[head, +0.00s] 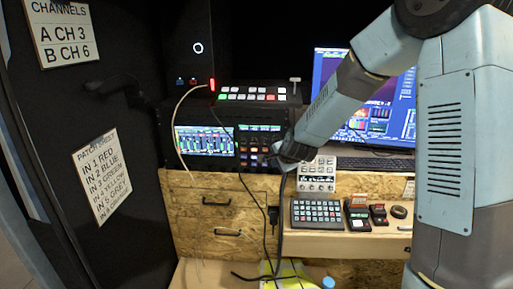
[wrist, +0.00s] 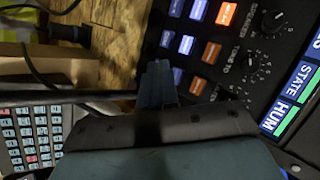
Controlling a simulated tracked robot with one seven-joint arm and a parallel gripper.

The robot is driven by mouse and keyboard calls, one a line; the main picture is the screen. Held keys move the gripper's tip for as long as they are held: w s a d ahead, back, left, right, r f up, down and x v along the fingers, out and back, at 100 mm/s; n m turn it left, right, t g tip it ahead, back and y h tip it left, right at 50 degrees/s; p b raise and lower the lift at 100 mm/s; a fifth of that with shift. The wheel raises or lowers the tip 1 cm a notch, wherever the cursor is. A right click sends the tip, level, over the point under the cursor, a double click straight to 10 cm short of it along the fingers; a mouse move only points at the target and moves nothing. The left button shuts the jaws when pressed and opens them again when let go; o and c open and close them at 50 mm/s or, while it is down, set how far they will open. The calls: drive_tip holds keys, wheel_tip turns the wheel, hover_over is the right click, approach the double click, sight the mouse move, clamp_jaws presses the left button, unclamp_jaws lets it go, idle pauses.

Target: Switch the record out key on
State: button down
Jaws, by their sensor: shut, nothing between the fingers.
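The key panel (head: 262,140) is on the rack front, left of my gripper in the head view. Its lit blue key (wrist: 187,44) and lit orange key (wrist: 211,52) stand among several similar keys in the wrist view. I cannot read which one is the record out key. My gripper (wrist: 158,72) is shut and empty, its tips close to the panel's lower edge and the lowest blue key (wrist: 177,76). Whether it touches the panel is unclear. In the head view my gripper (head: 281,160) partly covers the panel's right side.
Two small knobs (wrist: 271,20) sit beside the keys. A dark cable (head: 268,215) hangs in front of the wooden drawers (head: 210,200). A keypad (head: 317,214) and a white button box (head: 318,174) stand on the desk. A monitor (head: 330,75) is behind my arm.

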drive_tip(key=shift+w, duration=0.25)
drive_tip(key=shift+w+r, duration=0.1)
drive_tip(key=shift+w, duration=0.1)
drive_tip(key=shift+w, duration=0.25)
idle(0.8)
drive_tip(key=shift+s, duration=0.7)
drive_tip(key=s, duration=0.6)
idle(0.5)
